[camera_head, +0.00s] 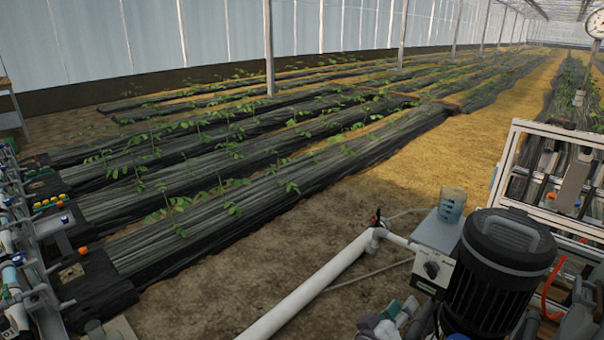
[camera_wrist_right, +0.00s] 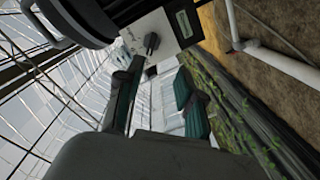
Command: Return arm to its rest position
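My right gripper (camera_head: 393,320) shows at the bottom edge of the head view, just left of the black motor. In the right wrist view the same gripper (camera_wrist_right: 158,98) has its two fingers apart, with teal pads and nothing held between them. The grey switch box (camera_head: 433,268) with a dark knob stands beyond the gripper; it also shows at the top of the wrist view (camera_wrist_right: 160,38). I see no contact between the gripper and the box. My left gripper is not in view.
A black ribbed motor (camera_head: 500,270) stands close to the right gripper. A measuring cup (camera_head: 451,204) sits on the switch box. A white pipe (camera_head: 315,287) runs to a red-handled valve (camera_head: 376,218). A white rack (camera_head: 560,185) is at right; planted beds (camera_head: 250,190) lie behind.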

